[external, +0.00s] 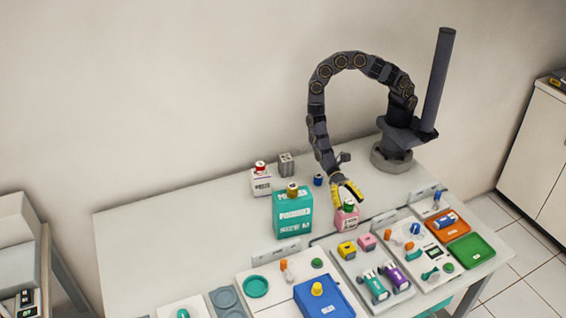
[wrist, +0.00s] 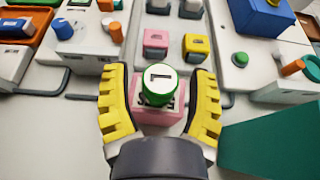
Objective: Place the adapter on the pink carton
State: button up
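The pink carton (external: 347,222) stands on the table below my gripper; it also shows in the wrist view (wrist: 145,116). A green round piece with a pale, slotted top, which looks like the adapter (external: 349,206), sits upright on top of the carton. In the wrist view the adapter (wrist: 158,85) is between my yellow fingers, with a gap on each side. My gripper (external: 347,191) is open just above and around the adapter, and its fingers (wrist: 161,103) do not appear to touch it. The carton's underside and the exact contact under the adapter are hidden.
A larger teal carton (external: 292,217) with a gold-topped piece stands close to the left. A white carton (external: 261,186) is farther back. Trays with small yellow and pink blocks (external: 367,242) lie in front and to the right.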

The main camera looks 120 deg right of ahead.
jog(key=shift+d+r, duration=0.1)
jog(key=shift+r, duration=0.1)
jog(key=v, duration=1.2)
jog(key=s+a+r+n+g+h, duration=0.1)
jog(key=s+r+n+g+h, duration=0.3)
jog(key=s+r+n, duration=0.6)
jog(key=s+d+r+n+t+h, duration=0.1)
jog(key=s+d+r+n+h, duration=0.2)
jog(key=s+d+n+h, duration=0.1)
jog(key=s+d+r+n+t+h, duration=0.1)
jog(key=s+d+r+n+h, duration=0.2)
jog(key=s+d, duration=0.4)
jog(key=s+n+h, duration=0.1)
jog(key=h, duration=0.1)
jog(key=shift+s+r+h, duration=0.2)
jog(key=shift+r+h, duration=0.05)
jog(key=shift+h, duration=0.05)
